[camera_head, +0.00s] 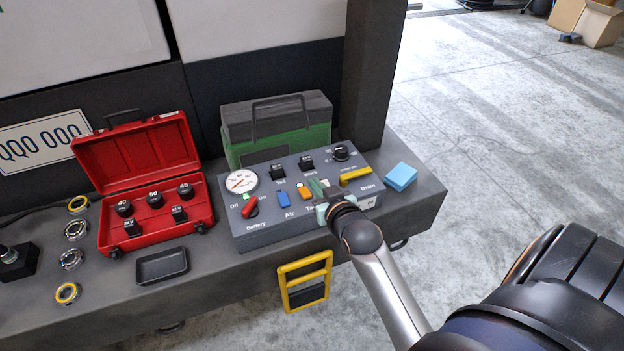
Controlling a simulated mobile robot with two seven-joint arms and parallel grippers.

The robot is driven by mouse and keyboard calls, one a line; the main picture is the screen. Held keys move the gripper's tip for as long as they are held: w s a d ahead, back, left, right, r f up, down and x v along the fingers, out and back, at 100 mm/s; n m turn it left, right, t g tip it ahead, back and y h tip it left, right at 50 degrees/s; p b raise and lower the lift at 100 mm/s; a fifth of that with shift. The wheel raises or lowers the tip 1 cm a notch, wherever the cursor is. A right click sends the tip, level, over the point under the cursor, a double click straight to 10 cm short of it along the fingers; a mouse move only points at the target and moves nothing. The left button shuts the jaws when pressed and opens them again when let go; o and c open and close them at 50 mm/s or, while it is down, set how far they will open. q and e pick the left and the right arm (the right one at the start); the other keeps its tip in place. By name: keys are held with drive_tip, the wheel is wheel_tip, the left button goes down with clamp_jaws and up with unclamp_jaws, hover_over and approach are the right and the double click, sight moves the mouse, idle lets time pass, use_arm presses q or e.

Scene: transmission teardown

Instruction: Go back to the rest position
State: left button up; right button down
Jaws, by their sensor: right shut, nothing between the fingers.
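My right gripper (324,193) is over the front right part of the grey control panel (262,228), close to its switches. Its fingers are shut with nothing seen between them. I cannot tell whether the fingertips touch the panel. My right arm reaches up to it from the lower right. The panel has a round gauge (241,182), a red lever (250,205), a blue switch (284,199), an orange switch (304,192) and a yellow handle (355,174). The gripper hides part of the panel's front. My left gripper is not in view.
An open red case (158,240) with black sockets stands left of the panel. A black tray (162,266), several ring bearings (72,259) and a blue block (400,176) lie on the bench. A green toolbox (278,149) stands behind. A yellow frame (305,280) hangs at the bench front.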

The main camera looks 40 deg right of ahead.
idle(0.6)
drive_tip(key=s+a+f+n+g+y+p, duration=0.2)
drive_tip(key=s+a+f, duration=0.4)
drive_tip(key=s, duration=0.3)
drive_tip(key=s+a+f+n+g+y+p, duration=0.2)
drive_tip(key=s+a+f, duration=0.4)
drive_tip(key=s+a, duration=0.3)
drive_tip(key=shift+s+a+f+n+y+p, duration=0.15)
drive_tip(key=shift+s+a+n+y+p, duration=0.15)
drive_tip(key=shift+s+y+p, duration=0.45)
drive_tip(key=shift+w, duration=0.1)
